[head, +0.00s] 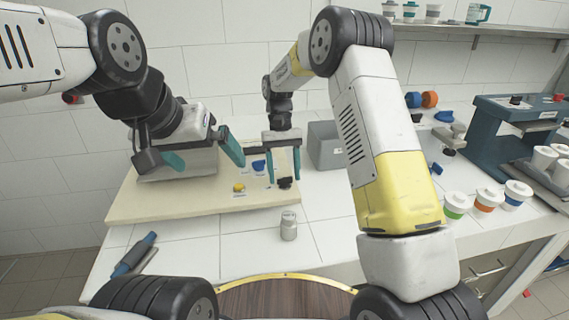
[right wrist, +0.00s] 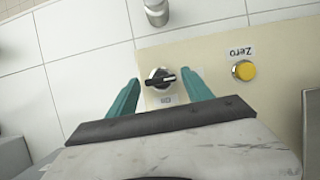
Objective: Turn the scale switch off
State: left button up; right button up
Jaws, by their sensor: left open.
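The scale switch, a black rotary knob with a pale pointer line (right wrist: 160,78), sits on a beige panel (right wrist: 285,36). It also shows in the head view (head: 285,183), near the panel's right front corner. My right gripper (head: 284,168) points down over it. In the right wrist view the teal fingertips (right wrist: 163,88) stand apart, one on each side of the knob, with gaps. A small label beside the knob is upside down and too small to read surely. My left gripper (head: 204,155) is open and empty over the panel's left part, near a grey box (head: 190,168).
A yellow button (right wrist: 243,70) labelled "Zero" is right of the knob. A blue part (head: 258,165) lies behind it. A grey bin (head: 325,146) is behind. Lidded cups (head: 487,199) stand far right.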

dwell(0.3)
jog(key=v, duration=0.7)
jog(key=shift+r, duration=0.35)
jog(key=shift+w, duration=0.1)
